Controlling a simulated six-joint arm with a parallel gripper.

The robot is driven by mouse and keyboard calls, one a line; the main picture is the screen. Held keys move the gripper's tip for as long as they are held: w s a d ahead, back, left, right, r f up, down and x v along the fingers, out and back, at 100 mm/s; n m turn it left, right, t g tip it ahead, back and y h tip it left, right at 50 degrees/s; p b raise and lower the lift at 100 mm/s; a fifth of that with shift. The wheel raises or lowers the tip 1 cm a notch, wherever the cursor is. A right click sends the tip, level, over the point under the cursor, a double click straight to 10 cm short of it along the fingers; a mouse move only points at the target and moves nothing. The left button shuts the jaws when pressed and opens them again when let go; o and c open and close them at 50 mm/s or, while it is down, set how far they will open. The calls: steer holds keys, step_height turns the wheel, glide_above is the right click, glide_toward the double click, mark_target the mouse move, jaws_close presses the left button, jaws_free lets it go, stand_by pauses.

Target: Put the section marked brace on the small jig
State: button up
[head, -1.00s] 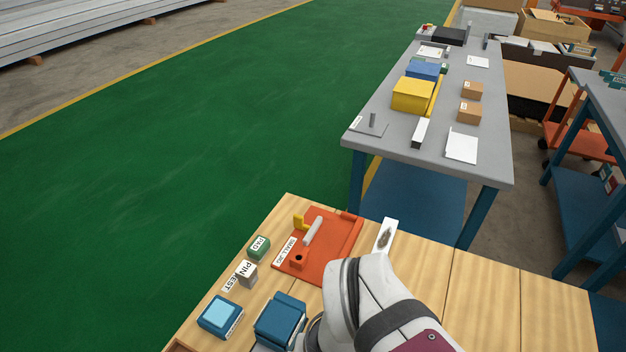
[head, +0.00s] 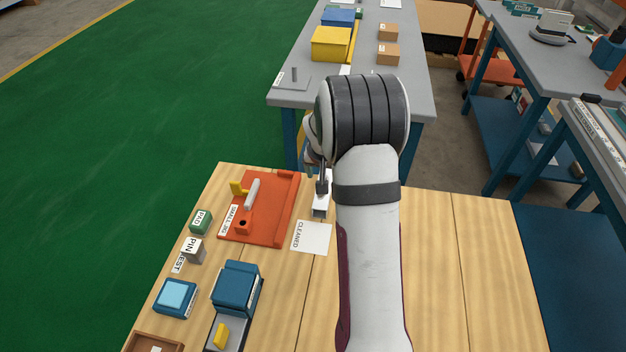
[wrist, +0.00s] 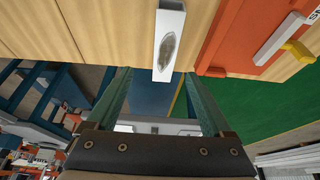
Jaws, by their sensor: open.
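The orange small jig (head: 282,228) lies on the wooden bench, with its label at its left edge. A white section (head: 320,208) lies right of the jig; in the wrist view this section (wrist: 170,20) shows a dark oval smudge. No brace marking is readable. My gripper (head: 321,178) is above the section's far end, partly hidden by my wrist. In the wrist view my gripper (wrist: 157,76) is open and empty, fingers either side of the section's end; the height gap is unclear.
A white card marked CLEANED (head: 312,238) lies in front of the section. A grey table (head: 395,50) holds yellow and brown boxes behind. The bench's right side is bare.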

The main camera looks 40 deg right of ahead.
steer(key=x, duration=0.5)
steer(key=a+x, duration=0.1)
steer(key=x, duration=0.2)
steer(key=shift+w+f, duration=0.1)
steer(key=shift+f, duration=0.3)
jaws_close()
